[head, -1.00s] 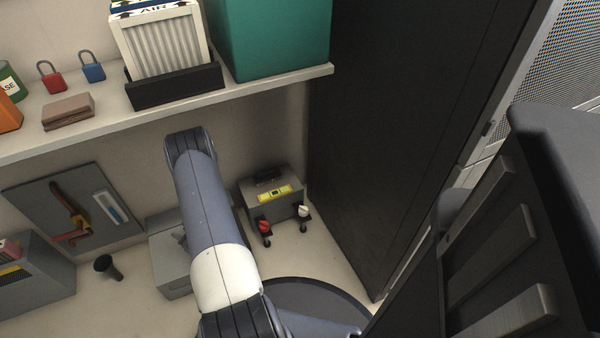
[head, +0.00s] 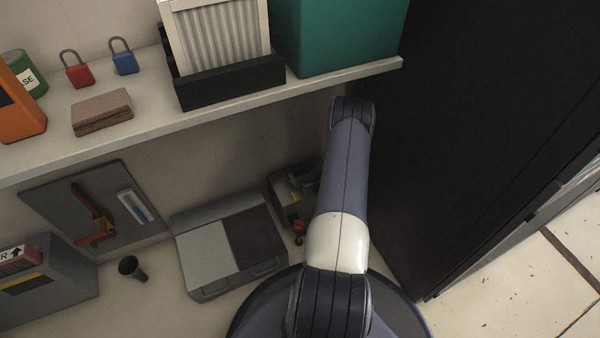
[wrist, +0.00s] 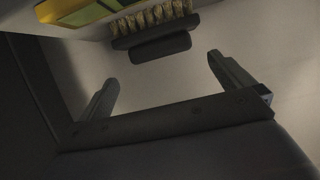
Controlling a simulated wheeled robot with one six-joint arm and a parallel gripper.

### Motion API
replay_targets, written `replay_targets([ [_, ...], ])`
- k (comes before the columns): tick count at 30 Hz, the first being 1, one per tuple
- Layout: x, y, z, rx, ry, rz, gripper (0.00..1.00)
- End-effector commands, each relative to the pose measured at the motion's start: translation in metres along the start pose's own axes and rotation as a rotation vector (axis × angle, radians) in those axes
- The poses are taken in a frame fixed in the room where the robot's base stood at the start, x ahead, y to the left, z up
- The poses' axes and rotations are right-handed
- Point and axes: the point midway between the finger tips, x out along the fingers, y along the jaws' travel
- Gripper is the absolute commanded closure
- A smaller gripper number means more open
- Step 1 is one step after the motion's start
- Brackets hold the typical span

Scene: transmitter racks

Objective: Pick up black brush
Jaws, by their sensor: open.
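In the wrist view, a black brush (wrist: 160,48) with a row of pale yellow bristles lies near the top of the picture. Its dark bar-like body faces my gripper (wrist: 168,84). My gripper is open, with one finger on each side of the picture. The brush lies ahead of the fingertips, roughly between their lines and apart from them. Nothing is between the fingers. In the head view I cannot make out the brush, and my gripper is hidden behind my arm.
A yellow object (wrist: 85,12) sits beside the brush. In the head view, a grey box (head: 287,200) with a red knob (head: 299,227) is partly behind my arm. A grey case (head: 205,262) stands left of it. A shelf (head: 160,122) overhangs; a black cabinet (head: 450,150) stands right.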

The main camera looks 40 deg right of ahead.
Motion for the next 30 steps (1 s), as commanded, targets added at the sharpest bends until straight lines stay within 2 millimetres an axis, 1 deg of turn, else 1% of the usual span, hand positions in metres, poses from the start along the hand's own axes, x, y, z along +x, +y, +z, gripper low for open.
replay_targets([
  [2,0.007,-0.002,0.002,-0.002,0.001,-0.002,0.0],
  [7,0.034,-0.007,0.003,-0.004,0.004,-0.003,0.0],
  [10,0.045,-0.006,0.002,-0.003,0.003,-0.001,0.0],
  [14,0.052,-0.006,0.001,-0.001,0.001,-0.001,0.0],
  [20,0.051,-0.006,0.001,0.0,0.0,0.0,0.0],
  [30,0.051,-0.006,0.001,-0.001,0.0,0.0,0.28],
])
